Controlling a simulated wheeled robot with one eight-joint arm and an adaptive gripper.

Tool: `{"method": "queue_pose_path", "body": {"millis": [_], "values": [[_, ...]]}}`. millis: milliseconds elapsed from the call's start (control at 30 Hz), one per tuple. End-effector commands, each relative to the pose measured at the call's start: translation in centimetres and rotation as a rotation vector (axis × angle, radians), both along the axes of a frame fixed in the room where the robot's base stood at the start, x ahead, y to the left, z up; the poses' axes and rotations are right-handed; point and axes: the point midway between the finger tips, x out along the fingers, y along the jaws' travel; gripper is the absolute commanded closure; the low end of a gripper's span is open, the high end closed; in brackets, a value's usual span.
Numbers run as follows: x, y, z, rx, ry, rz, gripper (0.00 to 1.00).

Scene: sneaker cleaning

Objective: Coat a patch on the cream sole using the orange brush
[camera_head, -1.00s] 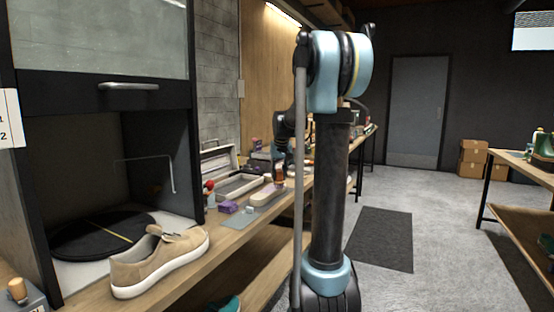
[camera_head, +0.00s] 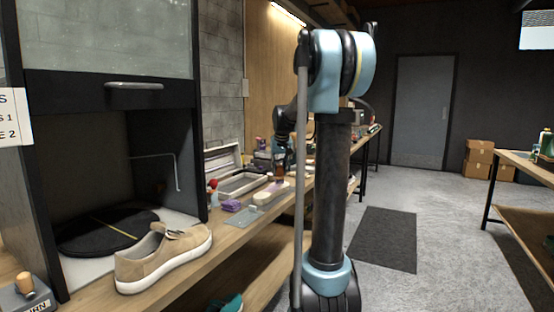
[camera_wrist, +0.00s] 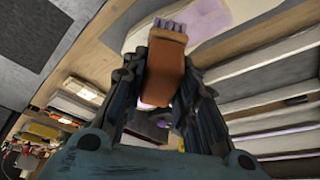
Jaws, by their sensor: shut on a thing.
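My gripper (camera_wrist: 160,85) is shut on the orange brush (camera_wrist: 165,65), with one finger on each side of its handle. The brush's purple bristles (camera_wrist: 170,25) point toward the top of the wrist view, over the cream sole (camera_wrist: 142,34). A purple-tinted patch (camera_wrist: 208,18) shows on the sole beside the bristles. I cannot tell whether the bristles touch the sole. In the head view the sole (camera_head: 269,194) lies on the bench, with my gripper (camera_head: 281,167) just above its far end. The brush is small and partly hidden there.
A tan sneaker (camera_head: 160,258) stands at the near end of the bench, before an open cabinet with a black round turntable (camera_head: 85,238). A purple block (camera_head: 231,205), a grey mat (camera_head: 240,217) and a pale tray (camera_head: 240,185) lie near the sole.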

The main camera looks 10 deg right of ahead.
Motion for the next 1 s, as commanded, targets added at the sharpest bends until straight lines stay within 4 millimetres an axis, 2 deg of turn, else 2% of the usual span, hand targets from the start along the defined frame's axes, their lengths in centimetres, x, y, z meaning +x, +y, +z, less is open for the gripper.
{"method": "queue_pose_path", "body": {"millis": [167, 600, 1000], "values": [[0.0, 0.6, 1.6, 0.000, 0.000, 0.008, 1.00], [0.0, 0.7, 5.3, 0.000, 0.000, 0.009, 1.00], [0.0, 0.5, 5.6, 0.000, 0.000, 0.005, 1.00]]}}
